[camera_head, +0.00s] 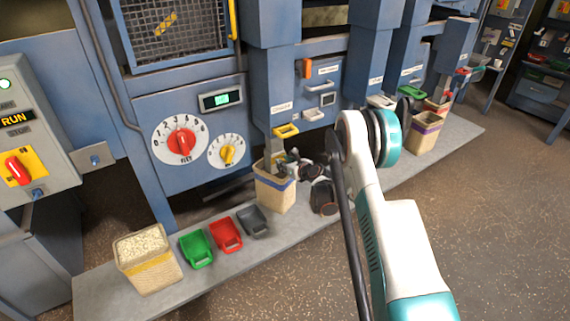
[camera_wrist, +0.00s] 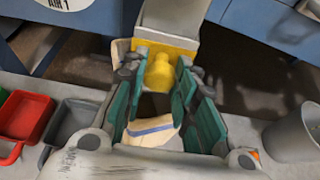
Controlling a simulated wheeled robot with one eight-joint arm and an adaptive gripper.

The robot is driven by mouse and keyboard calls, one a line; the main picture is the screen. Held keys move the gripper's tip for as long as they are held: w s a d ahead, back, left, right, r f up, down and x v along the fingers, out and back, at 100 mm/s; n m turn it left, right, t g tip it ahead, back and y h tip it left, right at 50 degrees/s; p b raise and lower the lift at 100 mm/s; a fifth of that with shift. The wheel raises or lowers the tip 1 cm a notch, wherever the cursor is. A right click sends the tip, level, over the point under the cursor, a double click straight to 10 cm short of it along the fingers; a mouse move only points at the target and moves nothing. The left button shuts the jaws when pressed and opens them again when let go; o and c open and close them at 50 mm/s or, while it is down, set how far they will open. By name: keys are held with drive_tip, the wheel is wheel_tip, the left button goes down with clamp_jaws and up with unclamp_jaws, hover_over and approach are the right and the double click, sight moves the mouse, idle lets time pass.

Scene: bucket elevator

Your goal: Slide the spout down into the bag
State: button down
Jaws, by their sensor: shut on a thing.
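The grey spout (camera_wrist: 172,20) comes down from the upper middle of the wrist view, with a yellow grip (camera_wrist: 162,72) at its lower end. My gripper (camera_wrist: 164,84) has its teal pads on either side of this yellow grip and is shut on it. In the head view, my gripper (camera_head: 287,167) is right at the mouth of the bag (camera_head: 275,192). The cream bag with a blue band stands upright on the ledge, and it also shows in the wrist view (camera_wrist: 150,131) below and between the fingers. My gripper hides much of its mouth, so how far the spout reaches inside cannot be told.
Green (camera_head: 196,249), red (camera_head: 226,235) and dark grey (camera_head: 252,221) trays and a full bag (camera_head: 148,262) stand left on the ledge. A grey bucket (camera_wrist: 293,133) is close right of my gripper. The blue machine rises behind.

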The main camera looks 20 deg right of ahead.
drive_tip(key=c, duration=1.3)
unclamp_jaws()
drive_tip(key=shift+f, duration=0.3)
drive_tip(key=shift+r, duration=0.1)
drive_tip(key=shift+s+d+r, duration=0.15)
drive_tip(key=shift+s, duration=0.15)
drive_tip(key=v, duration=1.1)
drive_tip(key=shift+s, duration=0.1)
drive_tip(key=shift+r, duration=0.1)
